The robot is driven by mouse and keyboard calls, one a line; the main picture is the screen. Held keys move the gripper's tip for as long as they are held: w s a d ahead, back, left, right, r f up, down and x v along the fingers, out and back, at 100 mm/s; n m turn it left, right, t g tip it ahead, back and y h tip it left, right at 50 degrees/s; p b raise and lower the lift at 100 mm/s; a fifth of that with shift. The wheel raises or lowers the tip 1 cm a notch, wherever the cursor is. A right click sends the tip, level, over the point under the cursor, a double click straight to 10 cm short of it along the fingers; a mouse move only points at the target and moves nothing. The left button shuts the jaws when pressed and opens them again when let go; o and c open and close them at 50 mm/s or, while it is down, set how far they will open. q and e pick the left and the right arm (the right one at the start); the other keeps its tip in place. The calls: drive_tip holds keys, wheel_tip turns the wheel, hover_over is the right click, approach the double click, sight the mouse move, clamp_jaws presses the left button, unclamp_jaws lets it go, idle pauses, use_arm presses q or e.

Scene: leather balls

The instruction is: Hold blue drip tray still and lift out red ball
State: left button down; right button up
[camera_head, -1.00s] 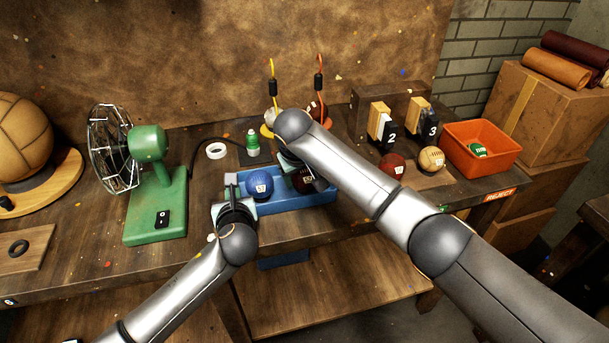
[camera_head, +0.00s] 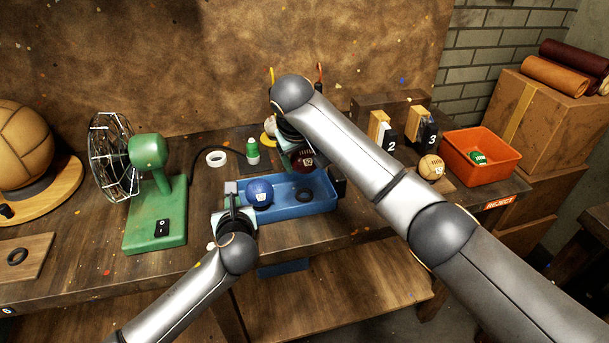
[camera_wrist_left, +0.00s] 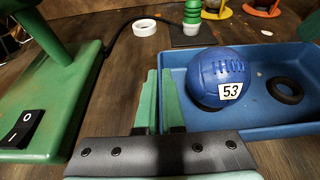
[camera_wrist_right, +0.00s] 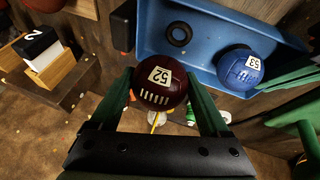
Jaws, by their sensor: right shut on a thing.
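The dark red ball (camera_head: 302,161), marked 52, is between the fingers of my right gripper (camera_wrist_right: 160,88), which is shut on it. It is held above and behind the blue drip tray (camera_head: 318,208), clear of the tray floor. My left gripper (camera_head: 232,192) is at the tray's left end. In the left wrist view its green fingers (camera_wrist_left: 160,98) stand close together, one on each side of the tray's left wall, shut on it. A blue ball (camera_head: 259,192), marked 53, sits in the tray's left part, beside a bare black ring (camera_head: 303,194).
A green fan (camera_head: 150,190) stands left of the tray. To the right are numbered stands (camera_head: 382,130), a tan ball (camera_head: 431,167) and an orange bin (camera_head: 480,157) holding a green ball.

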drive_tip(key=shift+r, duration=1.45)
use_arm(q)
drive_tip(key=c, duration=1)
unclamp_jaws()
drive_tip(key=shift+o, duration=0.2)
